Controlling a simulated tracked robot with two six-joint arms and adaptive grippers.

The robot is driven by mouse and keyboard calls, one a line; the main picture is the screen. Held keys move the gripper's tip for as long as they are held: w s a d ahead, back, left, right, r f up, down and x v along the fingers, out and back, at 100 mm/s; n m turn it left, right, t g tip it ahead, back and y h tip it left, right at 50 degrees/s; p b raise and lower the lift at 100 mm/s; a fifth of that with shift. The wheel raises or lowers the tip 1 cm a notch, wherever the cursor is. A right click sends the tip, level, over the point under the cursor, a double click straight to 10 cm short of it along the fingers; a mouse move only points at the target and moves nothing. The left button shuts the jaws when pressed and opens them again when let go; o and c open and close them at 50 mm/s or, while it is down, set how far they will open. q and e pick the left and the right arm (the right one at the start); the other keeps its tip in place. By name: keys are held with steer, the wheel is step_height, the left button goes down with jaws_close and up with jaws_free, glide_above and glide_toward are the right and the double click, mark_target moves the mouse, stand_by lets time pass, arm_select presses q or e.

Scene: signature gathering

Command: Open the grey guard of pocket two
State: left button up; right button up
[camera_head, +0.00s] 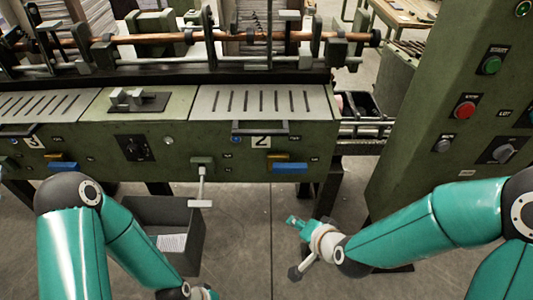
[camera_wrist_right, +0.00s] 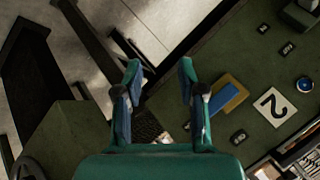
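The grey guard of pocket two (camera_head: 264,102) is a slotted panel lying flat on top of the green machine, in the head view. A dark bar handle (camera_head: 260,128) runs along its front edge, above the "2" label (camera_head: 261,142). The label also shows tilted in the right wrist view (camera_wrist_right: 275,104). My right gripper (camera_head: 293,221) is below and in front of pocket two, apart from the guard. Its fingers are spread and empty in the wrist view (camera_wrist_right: 160,72). My left gripper (camera_head: 206,293) is at the bottom edge, mostly cut off.
Blue (camera_head: 290,168) and yellow tabs sit on the machine front below the label. A lever with a pale crossbar (camera_head: 201,204) sticks out to their left. A dark bin (camera_head: 185,240) stands on the floor. A green control cabinet (camera_head: 433,120) with buttons rises at right.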

step_height(320, 180, up, 8)
steer(key=w+a+m+t+y+b, duration=0.1)
steer(key=w+a+m+t+b, duration=0.15)
steer(key=t+b, duration=0.25)
arm_select(q)
step_height(320, 180, down, 12)
steer(key=b, duration=0.4)
arm_select(e)
steer(key=m+t+y, duration=0.2)
steer(key=m+t, duration=0.1)
steer(key=m, duration=0.1)
glide_toward(262, 136)
steer(key=v, duration=0.6)
steer(key=shift+t, duration=0.3)
steer(key=p+x, duration=0.2)
steer(key=x, duration=0.3)
steer(key=p+x, duration=0.3)
steer(key=x, duration=0.3)
steer(key=p+x, duration=0.3)
steer(key=x, duration=0.3)
steer(key=shift+s+a+f, duration=0.1)
steer(key=shift+f, duration=0.2)
arm_select(q)
step_height(262, 136, up, 8)
steer(key=shift+r, duration=0.2)
arm_select(e)
jaws_close()
